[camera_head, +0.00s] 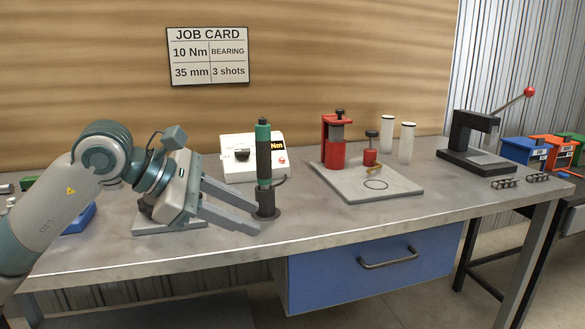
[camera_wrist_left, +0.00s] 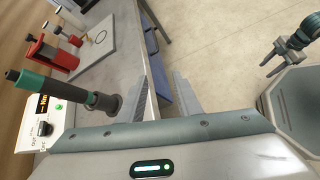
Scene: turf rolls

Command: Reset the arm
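My left gripper (camera_head: 258,218) reaches in from the left, low over the workbench (camera_head: 300,225). Its two fingers are spread with nothing between them; the gap also shows in the left wrist view (camera_wrist_left: 161,75). A green and black power driver (camera_head: 264,160) stands upright in a dark round holder, close beside the fingertips but not between them. The driver also shows left of the fingers in the left wrist view (camera_wrist_left: 62,88). What seems to be my right gripper (camera_wrist_left: 274,66) shows small at the right of that view; its fingers are too small to read.
A white torque controller (camera_head: 240,170) stands behind the driver. A grey plate (camera_head: 400,190) with a red fixture (camera_head: 334,150) lies to its right. A black lever press (camera_head: 465,140) and several coloured bins (camera_head: 522,152) are farther right. The front bench strip is clear.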

